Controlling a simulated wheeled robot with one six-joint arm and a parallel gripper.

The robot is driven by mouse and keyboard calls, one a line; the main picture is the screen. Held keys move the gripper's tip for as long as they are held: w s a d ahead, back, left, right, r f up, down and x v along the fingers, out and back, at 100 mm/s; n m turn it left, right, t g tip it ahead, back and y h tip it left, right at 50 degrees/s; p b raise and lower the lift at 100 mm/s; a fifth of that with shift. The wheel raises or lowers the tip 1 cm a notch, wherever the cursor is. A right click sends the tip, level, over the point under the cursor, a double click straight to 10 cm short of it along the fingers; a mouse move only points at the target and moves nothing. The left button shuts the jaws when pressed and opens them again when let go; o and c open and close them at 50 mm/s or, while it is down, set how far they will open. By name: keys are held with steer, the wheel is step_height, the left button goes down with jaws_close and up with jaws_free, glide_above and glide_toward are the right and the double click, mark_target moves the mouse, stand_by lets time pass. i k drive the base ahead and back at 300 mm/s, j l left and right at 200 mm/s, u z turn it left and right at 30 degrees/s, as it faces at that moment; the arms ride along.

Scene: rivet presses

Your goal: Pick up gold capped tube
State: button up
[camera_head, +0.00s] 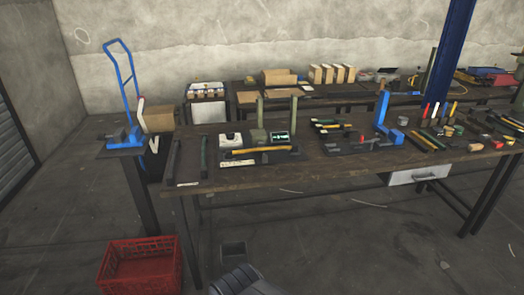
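I cannot make out a gold capped tube for certain among the many small items. Several small items, some upright with red, white and yellow parts, stand at the right of the long dark workbench (290,176), too small to tell apart. Two slim upright green posts rise at the bench's left-centre, and no gold cap shows on them. A dark grey ridged part at the bottom edge looks like part of my arm. My gripper's fingers do not show.
A red crate (140,268) sits on the floor at the lower left. A blue hand press (124,138) stands on a side table. A blue column (450,55) rises behind the bench. A grey drawer (419,175) hangs under the bench. The floor in front is mostly clear.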

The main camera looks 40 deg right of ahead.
mark_target(294, 147)
steer(key=i+l+z, duration=0.2)
steer(key=i+l, duration=0.6)
steer(key=i+l+z, duration=0.2)
steer(key=i+l, duration=0.6)
